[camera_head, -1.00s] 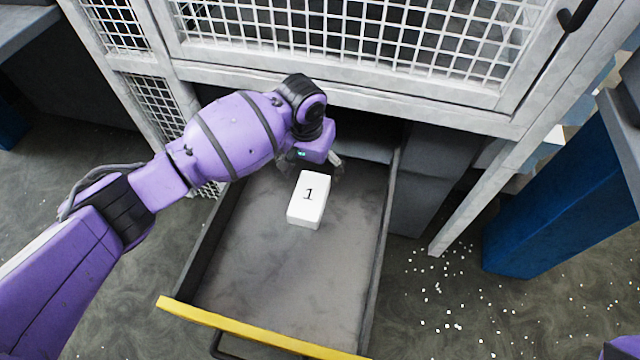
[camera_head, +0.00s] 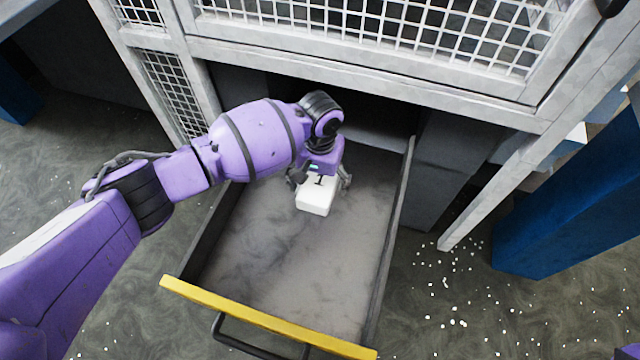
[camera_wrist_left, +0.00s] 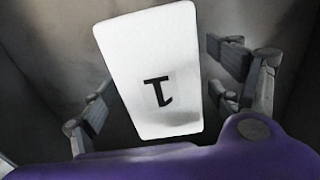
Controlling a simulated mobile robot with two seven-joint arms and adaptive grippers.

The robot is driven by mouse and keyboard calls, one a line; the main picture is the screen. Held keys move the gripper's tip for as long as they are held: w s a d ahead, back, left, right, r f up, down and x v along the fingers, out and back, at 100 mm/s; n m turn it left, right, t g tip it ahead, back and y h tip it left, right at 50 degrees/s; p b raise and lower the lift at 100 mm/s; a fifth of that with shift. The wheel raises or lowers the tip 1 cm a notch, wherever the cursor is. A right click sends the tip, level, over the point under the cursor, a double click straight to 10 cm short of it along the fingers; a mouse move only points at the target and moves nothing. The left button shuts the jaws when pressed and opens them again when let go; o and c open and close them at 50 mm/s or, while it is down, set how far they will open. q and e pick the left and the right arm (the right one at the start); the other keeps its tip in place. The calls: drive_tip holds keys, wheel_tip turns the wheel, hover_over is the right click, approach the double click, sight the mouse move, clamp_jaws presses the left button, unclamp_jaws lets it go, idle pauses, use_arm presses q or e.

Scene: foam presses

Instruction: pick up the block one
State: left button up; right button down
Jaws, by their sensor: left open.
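Block one (camera_head: 316,199) is a white block marked with a black 1, lying in the open grey drawer toward its back. My left gripper (camera_head: 320,183) is over the back part of the block and hides some of it. In the left wrist view the block (camera_wrist_left: 152,70) lies between the two spread fingers of the left gripper (camera_wrist_left: 165,100), with a gap visible on each side. The left gripper is open. Whether the fingertips reach down beside the block is hard to tell. My right gripper is not seen.
The drawer (camera_head: 285,270) has dark side walls and a yellow front edge (camera_head: 262,318) with a black handle. A grey frame with white mesh (camera_head: 400,35) stands above the drawer's back. A blue post (camera_head: 560,215) and white bits on the floor are at right.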

use_arm(q)
drive_tip(key=shift+r, duration=0.1)
drive_tip(key=c, duration=1.1)
drive_tip(key=shift+c, duration=0.2)
